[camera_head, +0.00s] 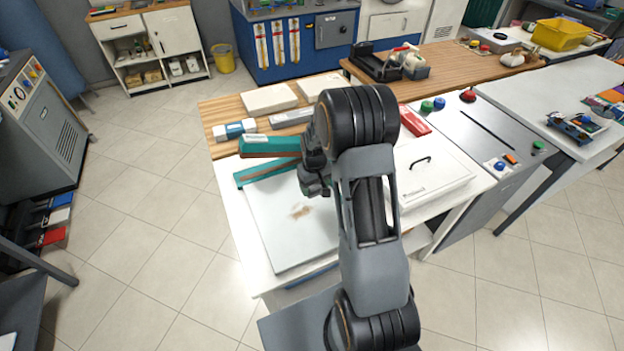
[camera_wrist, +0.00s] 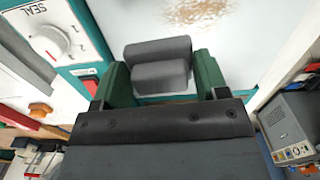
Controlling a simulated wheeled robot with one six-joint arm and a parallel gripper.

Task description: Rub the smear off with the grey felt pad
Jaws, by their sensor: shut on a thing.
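The brown smear (camera_head: 301,211) is a speckled patch on a pale white plate (camera_head: 277,240) on the worktable. It also shows at the top of the wrist view (camera_wrist: 202,10). The grey felt pad (camera_wrist: 160,72) is a dark grey block between the green fingers of my gripper (camera_wrist: 161,82), which is shut on it. In the wrist view the pad appears apart from the smear. In the head view my gripper (camera_head: 314,182) hangs over the far part of the plate, just beyond the smear. The pad is hard to make out there, and whether it touches the plate cannot be told.
A teal sealer (camera_head: 268,146) with a dial (camera_wrist: 46,42) stands behind the plate. A white lidded box (camera_head: 433,176) with a black handle is right of my arm. A red object (camera_head: 414,122) lies behind it. The plate's near area is clear.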

